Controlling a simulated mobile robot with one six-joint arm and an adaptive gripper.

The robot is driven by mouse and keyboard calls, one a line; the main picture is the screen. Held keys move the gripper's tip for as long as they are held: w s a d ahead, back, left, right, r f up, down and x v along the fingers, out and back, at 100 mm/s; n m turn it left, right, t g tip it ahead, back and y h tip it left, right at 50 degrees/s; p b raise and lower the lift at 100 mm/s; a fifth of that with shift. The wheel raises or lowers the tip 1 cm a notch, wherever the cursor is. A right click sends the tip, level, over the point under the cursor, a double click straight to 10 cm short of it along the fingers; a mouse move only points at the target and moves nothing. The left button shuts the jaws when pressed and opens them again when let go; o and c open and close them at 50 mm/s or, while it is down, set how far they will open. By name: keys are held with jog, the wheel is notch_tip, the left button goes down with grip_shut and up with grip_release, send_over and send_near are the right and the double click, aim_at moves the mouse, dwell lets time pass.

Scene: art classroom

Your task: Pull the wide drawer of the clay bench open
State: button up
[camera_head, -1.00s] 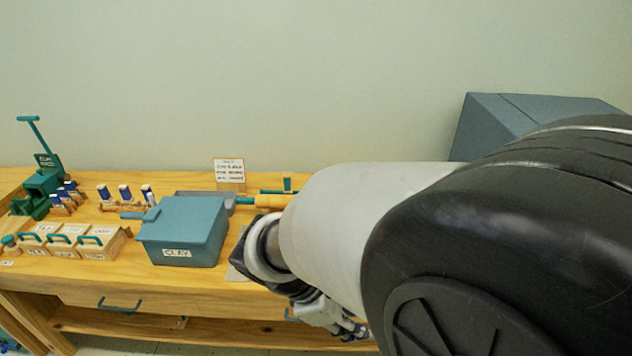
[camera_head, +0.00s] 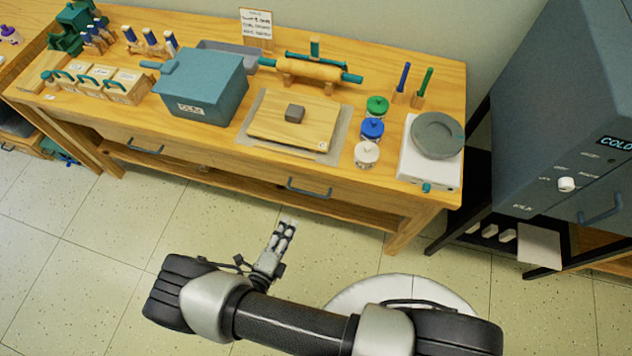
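The clay bench (camera_head: 222,141) is a wooden bench along the wall. Its drawer front (camera_head: 231,163) runs below the top, flush with the bench, so it looks shut. Two dark blue-grey bar handles sit on the front, a left handle (camera_head: 145,147) and a right handle (camera_head: 309,188). I cannot tell whether both belong to one drawer. My gripper (camera_head: 285,228) is in front of the bench, below and left of the right handle, apart from it. Its two fingers point towards the bench and look empty. Their gap is too small to judge.
On the bench stand a blue-grey clay bin (camera_head: 205,88), a wooden board (camera_head: 294,120) with a grey block, a rolling pin (camera_head: 308,69), jars and a scale (camera_head: 430,150). A grey kiln (camera_head: 562,110) stands at right. The tiled floor (camera_head: 110,225) in front is open.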

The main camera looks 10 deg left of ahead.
notch_tip(320, 180, down, 2)
jog(key=f+n+y, duration=0.1)
jog(key=n+y, duration=0.1)
jog(key=b, duration=0.2)
send_near(306, 191)
jog(key=shift+n, duration=0.3)
jog(key=x, duration=1)
jog(key=shift+f, duration=0.3)
grip_shut()
